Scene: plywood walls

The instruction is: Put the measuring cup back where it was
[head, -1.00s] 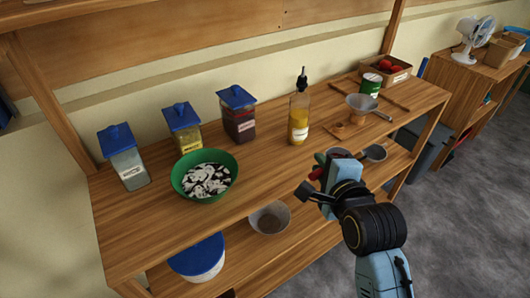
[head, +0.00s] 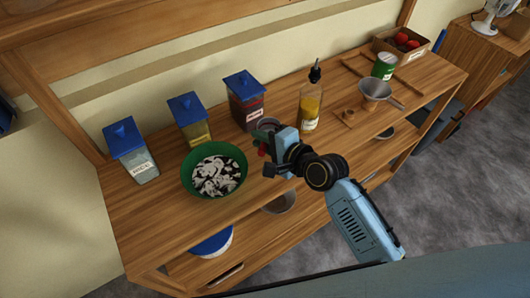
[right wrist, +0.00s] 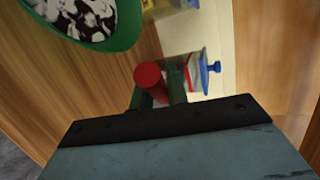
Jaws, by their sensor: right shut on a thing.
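My right gripper (head: 264,148) is over the front half of the worktop, between the green bowl and the oil bottle. It is shut on the measuring cup (head: 266,125), whose grey round cup shows just past the fingers, in front of the dark-red jar. In the right wrist view, the cup's red handle end (right wrist: 150,75) sits between the two green fingers (right wrist: 160,95); the rest of the cup is hidden there. The cup seems held above the worktop, but its exact height is unclear. My left gripper is not in view.
The green bowl (head: 238,158) of black-and-white pieces is just left of the gripper. Blue-lidded jars (head: 141,168) line the back. The oil bottle (head: 310,112), a funnel (head: 375,91), a green can (head: 384,67) and a box (head: 390,52) stand right. The worktop's front right is clear.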

